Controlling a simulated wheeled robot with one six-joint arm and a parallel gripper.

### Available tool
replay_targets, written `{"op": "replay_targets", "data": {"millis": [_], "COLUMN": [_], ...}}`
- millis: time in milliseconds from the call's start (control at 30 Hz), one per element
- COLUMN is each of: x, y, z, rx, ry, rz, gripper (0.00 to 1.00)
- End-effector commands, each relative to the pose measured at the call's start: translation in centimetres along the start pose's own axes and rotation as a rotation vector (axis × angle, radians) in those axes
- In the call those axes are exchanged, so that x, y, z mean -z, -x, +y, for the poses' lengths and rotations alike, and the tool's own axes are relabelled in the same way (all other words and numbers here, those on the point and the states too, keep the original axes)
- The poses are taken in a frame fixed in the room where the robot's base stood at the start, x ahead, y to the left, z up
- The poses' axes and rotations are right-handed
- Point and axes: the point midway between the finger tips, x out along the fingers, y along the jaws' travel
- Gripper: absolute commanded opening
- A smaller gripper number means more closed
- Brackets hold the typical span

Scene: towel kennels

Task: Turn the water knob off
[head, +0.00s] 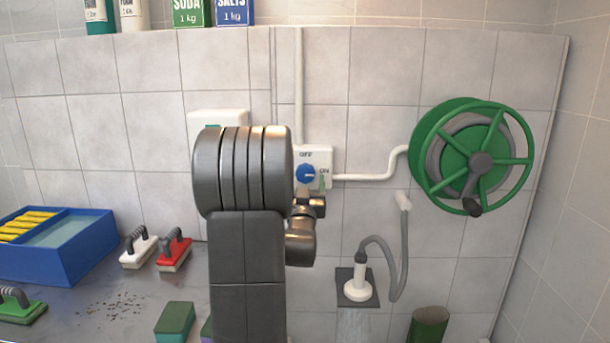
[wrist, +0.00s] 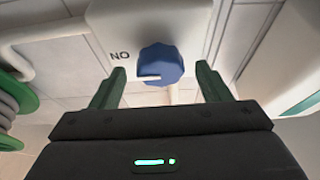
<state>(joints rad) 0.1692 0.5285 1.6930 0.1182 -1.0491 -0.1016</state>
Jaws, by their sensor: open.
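The water knob (head: 306,173) is blue and sits on a white wall box (head: 323,156). OFF is printed above it and ON to its right. In the wrist view the knob (wrist: 163,60) shows upside down, and its white mark points toward the ON print. My gripper (wrist: 160,78) is open, with one green finger on each side just short of the knob. I cannot tell whether either finger touches it. In the head view my arm hides most of the gripper; a green fingertip shows beside the knob.
A white pipe leads right to a green hose reel (head: 470,157). A white nozzle (head: 358,285) hangs below with water streaks under it. A blue bin (head: 60,262), a white brush (head: 138,250) and a red brush (head: 174,251) stand left. A white box (head: 215,118) is behind my arm.

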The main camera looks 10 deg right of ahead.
Motion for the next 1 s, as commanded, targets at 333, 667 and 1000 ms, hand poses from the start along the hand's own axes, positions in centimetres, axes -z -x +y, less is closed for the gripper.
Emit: {"op": "replay_targets", "data": {"millis": [333, 667, 1000], "x": [0.0, 0.0, -0.2], "y": [-1.9, -1.8, -1.7], "z": [0.0, 0.0, 0.1], "rx": [0.0, 0.0, 0.009], "ry": [0.0, 0.0, 0.022], "rz": [0.0, 0.0, 0.001], "gripper": [0.7, 0.37, 0.26]}}
